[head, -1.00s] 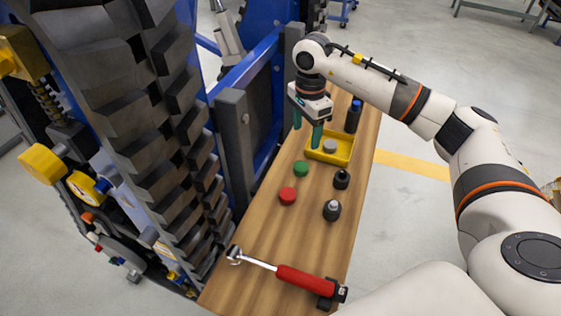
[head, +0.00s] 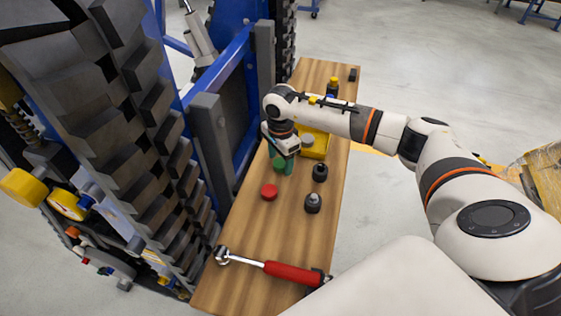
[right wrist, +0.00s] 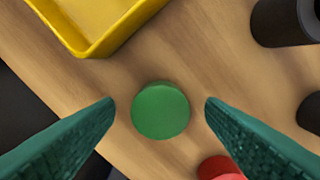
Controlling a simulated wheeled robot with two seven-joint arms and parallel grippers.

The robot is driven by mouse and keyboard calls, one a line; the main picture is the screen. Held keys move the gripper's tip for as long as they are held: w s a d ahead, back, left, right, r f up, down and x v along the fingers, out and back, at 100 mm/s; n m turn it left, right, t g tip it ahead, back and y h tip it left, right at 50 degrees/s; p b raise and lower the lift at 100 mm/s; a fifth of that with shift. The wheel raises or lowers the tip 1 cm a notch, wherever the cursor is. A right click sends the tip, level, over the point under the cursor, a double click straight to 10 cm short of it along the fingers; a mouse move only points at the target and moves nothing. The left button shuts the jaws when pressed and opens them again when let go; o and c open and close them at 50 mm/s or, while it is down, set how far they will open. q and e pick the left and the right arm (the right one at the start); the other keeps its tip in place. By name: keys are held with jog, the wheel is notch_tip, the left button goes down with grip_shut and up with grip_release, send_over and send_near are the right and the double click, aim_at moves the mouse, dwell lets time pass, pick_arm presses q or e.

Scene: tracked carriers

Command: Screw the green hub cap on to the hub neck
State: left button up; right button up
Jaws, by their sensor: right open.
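The green hub cap (head: 278,164) lies on the wooden bench, partly hidden by my right gripper's fingers in the head view. In the right wrist view the green cap (right wrist: 160,110) shows whole, a round flat-topped disc. My right gripper (right wrist: 160,102) is open above it, with one green fingertip on either side and bare wood showing between each tip and the cap. In the head view my right gripper (head: 281,158) points down at the cap. I cannot tell for certain which part is the hub neck. My left gripper is not in view.
A red cap (head: 269,192) lies close by, nearer me. A yellow tray (head: 321,147) is just beyond. Dark fittings (head: 312,203) stand to the right. A red-handled wrench (head: 290,272) lies at the near end. The tracked carrier (head: 140,110) stands left of the bench.

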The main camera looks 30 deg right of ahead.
jog(key=shift+f, duration=0.2)
jog(key=c, duration=1)
jog(key=shift+r, duration=0.15)
